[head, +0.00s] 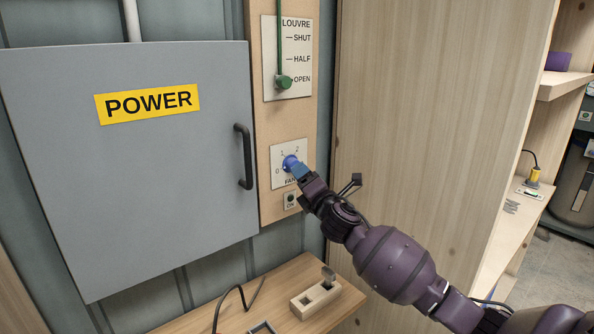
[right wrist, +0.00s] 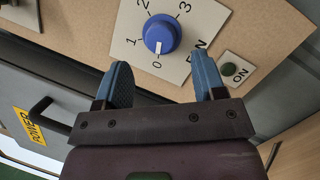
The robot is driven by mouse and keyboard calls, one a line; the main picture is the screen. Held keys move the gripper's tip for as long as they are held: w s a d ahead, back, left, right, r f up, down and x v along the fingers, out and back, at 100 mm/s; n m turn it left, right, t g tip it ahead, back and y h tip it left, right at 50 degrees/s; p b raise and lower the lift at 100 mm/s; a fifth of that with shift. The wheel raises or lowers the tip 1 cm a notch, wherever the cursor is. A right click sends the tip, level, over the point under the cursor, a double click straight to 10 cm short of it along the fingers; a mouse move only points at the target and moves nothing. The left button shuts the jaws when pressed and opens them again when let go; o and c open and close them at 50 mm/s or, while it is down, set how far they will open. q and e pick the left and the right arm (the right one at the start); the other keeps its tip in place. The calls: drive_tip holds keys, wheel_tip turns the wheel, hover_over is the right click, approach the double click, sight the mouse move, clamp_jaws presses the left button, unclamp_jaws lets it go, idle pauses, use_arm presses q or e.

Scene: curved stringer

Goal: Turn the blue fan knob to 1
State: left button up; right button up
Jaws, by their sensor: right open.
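The blue fan knob (head: 290,162) sits on a pale plate on the wooden panel, partly covered by my right gripper in the head view. In the right wrist view the knob (right wrist: 162,34) shows whole, and its white mark points at 0. The numbers 0, 1, 2 and 3 run around it. My right gripper (head: 299,170) is open and in front of the knob. In the right wrist view its two blue fingers (right wrist: 163,78) are spread wide, with the knob ahead of the gap between them and nothing held. My left gripper is not in view.
A green ON button (right wrist: 230,69) is just beside the fan plate. The green louvre handle (head: 284,82) is above, at OPEN. The grey POWER cabinet (head: 160,190) with its black handle (head: 244,157) stands left.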

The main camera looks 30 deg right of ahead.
sight(293, 165)
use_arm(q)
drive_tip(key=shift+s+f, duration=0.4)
use_arm(e)
drive_tip(key=shift+x, duration=2.35)
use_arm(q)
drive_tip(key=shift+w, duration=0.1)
use_arm(e)
drive_tip(key=c, duration=0.9)
use_arm(q)
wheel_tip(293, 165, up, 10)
drive_tip(key=p, duration=1)
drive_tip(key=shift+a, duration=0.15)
use_arm(e)
drive_tip(key=shift+r+m+g+h, duration=0.15)
drive_tip(key=shift+m+g, duration=0.5)
drive_tip(key=shift+m, duration=1.7)
drive_tip(key=shift+r+m+g+h, duration=0.1)
drive_tip(key=shift+m+g, duration=0.5)
drive_tip(key=shift+m, duration=1.7)
drive_tip(key=shift+m+g+h, duration=0.15)
drive_tip(key=shift+m+g, duration=0.5)
drive_tip(key=shift+m, duration=1.7)
